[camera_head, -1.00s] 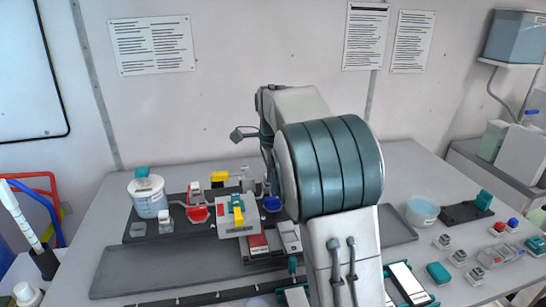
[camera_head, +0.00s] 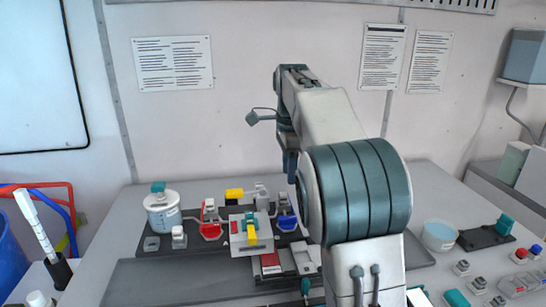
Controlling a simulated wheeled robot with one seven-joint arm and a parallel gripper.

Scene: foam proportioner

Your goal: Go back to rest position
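My arm rises in front of the bench in the head view and bends down at its far end. My gripper (camera_head: 292,178) hangs at that end, small and partly covered by my arm, so its fingers cannot be made out. Below and to its left is the foam proportioner set on a dark base plate (camera_head: 190,276). It has a white panel with a yellow and teal lever (camera_head: 251,229), a red fitting (camera_head: 211,229) and a blue fitting (camera_head: 287,220). The gripper appears above the bench, apart from these parts.
A white bucket with a teal top (camera_head: 162,210) stands at the left end of the base. A bowl of blue liquid (camera_head: 438,236), a dark stand with a teal block (camera_head: 486,236) and several small buttons are on the right.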

